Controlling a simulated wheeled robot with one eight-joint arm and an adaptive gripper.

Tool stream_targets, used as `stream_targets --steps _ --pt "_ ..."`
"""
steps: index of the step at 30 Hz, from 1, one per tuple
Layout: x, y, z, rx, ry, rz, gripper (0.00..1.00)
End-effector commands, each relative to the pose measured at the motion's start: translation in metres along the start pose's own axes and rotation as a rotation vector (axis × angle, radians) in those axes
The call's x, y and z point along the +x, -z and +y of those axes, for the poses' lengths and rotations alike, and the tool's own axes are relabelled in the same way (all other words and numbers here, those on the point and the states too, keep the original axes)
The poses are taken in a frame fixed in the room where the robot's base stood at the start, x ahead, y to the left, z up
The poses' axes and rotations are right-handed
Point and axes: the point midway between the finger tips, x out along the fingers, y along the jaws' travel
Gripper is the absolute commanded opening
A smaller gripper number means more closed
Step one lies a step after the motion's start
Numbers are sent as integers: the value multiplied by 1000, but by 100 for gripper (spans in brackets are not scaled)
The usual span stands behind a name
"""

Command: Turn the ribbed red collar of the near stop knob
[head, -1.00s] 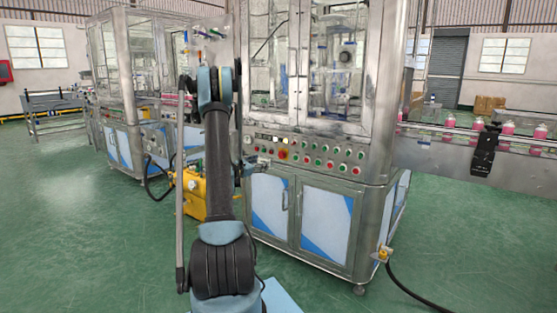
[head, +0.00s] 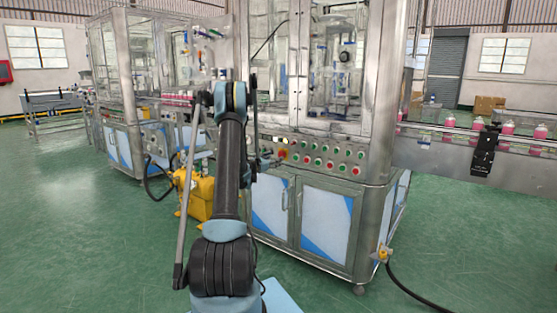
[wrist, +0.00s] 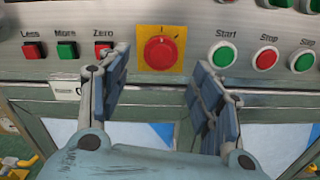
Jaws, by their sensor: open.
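The red stop knob (wrist: 160,52) sits on a square yellow plate (wrist: 144,63) in the top middle of the wrist view. Its front is round with a raised grip bar; ribs on its collar are too small to make out. The plate also shows as a small yellow patch on the panel in the head view (head: 282,155). My gripper (wrist: 161,82) is open and empty. Its fingers are spread left and right, just below the knob in the picture, with the knob between their lines. No contact shows. In the head view my gripper (head: 269,162) is small, by the panel.
Left of the knob are red Less (wrist: 33,50), green More (wrist: 67,50) and red Zero (wrist: 103,50) buttons. Right are green Start (wrist: 222,54) and red Stop (wrist: 266,58) buttons, with more beyond. Cabinet doors (head: 325,215) lie below the panel. A yellow unit (head: 197,195) stands to the left.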

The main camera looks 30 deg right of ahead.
Motion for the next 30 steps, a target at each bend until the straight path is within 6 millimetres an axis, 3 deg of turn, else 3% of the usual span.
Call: stream_targets --steps 3,10,23,30 --pt "22 0 -1 0 3 -1 59" --pt "49 0 0 0 1 0 59" --pt "58 0 0 0 1 0 59" --pt "58 0 0 0 0 0 15"
